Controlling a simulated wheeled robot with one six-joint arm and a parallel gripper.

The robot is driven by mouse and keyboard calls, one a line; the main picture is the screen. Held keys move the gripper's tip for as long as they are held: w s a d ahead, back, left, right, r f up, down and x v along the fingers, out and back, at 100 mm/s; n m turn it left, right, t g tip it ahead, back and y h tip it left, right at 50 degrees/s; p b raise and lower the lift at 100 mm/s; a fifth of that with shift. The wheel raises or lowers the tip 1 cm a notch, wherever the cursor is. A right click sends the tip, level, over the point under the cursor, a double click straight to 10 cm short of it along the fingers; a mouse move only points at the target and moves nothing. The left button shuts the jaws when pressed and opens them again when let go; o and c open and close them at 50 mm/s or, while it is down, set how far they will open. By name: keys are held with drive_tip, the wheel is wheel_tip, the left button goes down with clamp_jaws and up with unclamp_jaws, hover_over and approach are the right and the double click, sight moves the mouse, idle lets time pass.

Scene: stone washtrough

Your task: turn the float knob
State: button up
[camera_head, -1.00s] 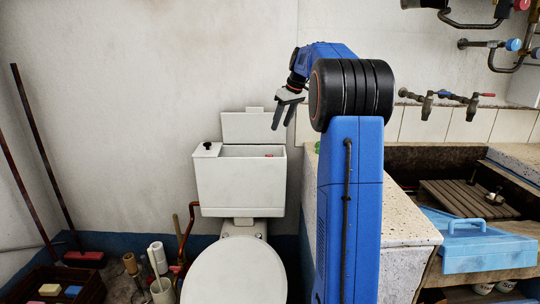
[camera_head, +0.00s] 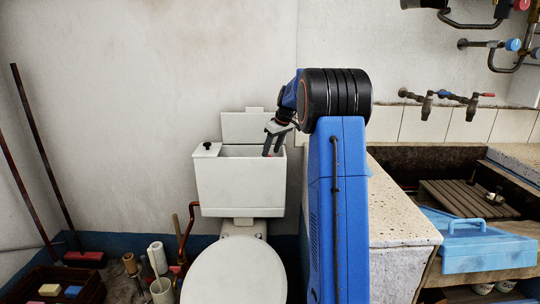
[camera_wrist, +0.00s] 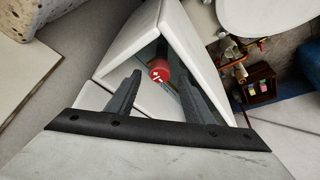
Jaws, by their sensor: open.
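The float knob (camera_wrist: 160,72) is red with white marks and sits inside the open white cistern (camera_head: 240,186), near its right end. In the wrist view it shows between and beyond the two grey fingers of my gripper (camera_wrist: 160,84), with a gap on both sides. In the head view my gripper (camera_head: 271,151) points down at the cistern's opening, at the right end, and its fingers cover the knob there. My gripper is open and empty. The cistern's walls also show in the wrist view (camera_wrist: 130,40).
The cistern lid (camera_head: 243,127) stands upright behind the cistern. A black button (camera_head: 207,145) sits on its top left. The toilet seat (camera_head: 236,274) is below. The stone washtrough (camera_head: 400,205) stands to the right, with a blue toolbox (camera_head: 484,252).

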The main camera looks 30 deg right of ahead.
drive_tip(key=shift+x, duration=1.35)
drive_tip(key=c, duration=1)
drive_tip(key=shift+c, duration=0.2)
